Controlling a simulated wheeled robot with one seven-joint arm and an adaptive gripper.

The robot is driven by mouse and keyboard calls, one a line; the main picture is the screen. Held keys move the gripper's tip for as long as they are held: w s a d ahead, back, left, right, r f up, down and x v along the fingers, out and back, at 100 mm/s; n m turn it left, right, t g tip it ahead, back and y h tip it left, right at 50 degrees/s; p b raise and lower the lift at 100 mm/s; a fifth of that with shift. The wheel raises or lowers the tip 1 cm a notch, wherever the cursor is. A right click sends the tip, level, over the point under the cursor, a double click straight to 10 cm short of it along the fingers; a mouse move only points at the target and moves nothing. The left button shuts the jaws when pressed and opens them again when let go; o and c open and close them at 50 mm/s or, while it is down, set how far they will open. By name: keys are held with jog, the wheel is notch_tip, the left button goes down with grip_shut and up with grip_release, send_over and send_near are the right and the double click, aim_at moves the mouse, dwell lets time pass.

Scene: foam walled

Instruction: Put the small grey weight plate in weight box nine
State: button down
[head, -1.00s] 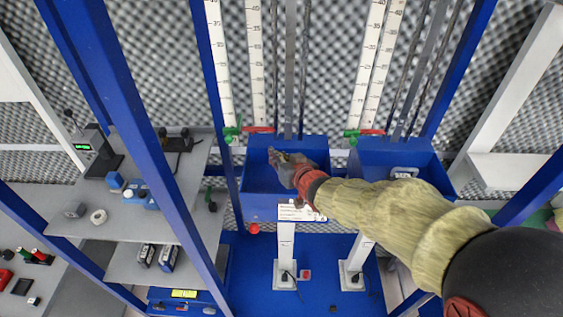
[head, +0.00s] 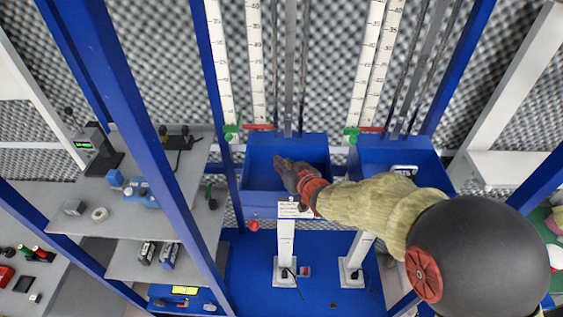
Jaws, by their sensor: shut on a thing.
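My gripper (head: 281,164) is over the left blue box (head: 258,186), with its fingers inside the outline of the box opening. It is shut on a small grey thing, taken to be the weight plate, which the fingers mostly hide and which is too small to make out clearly. The right blue box (head: 372,158) stands beside it, partly behind my arm, with a pale grey-white item (head: 405,170) in it. A white label (head: 297,209) is on the front of the left box, but I cannot read a number nine on either box.
Blue posts (head: 165,185) frame the left side. Grey shelves (head: 125,225) with several small devices stand left. White scales (head: 257,70) and metal rods rise behind the boxes. White pedestals (head: 286,240) stand on the blue base below.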

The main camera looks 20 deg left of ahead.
jog(key=c, duration=1.9)
grip_release()
jog(key=shift+s+d+r, duration=0.15)
jog(key=shift+s+d, duration=0.05)
jog(key=v, duration=1.1)
jog(key=shift+s+d+r, duration=0.15)
jog(key=shift+s, duration=0.1)
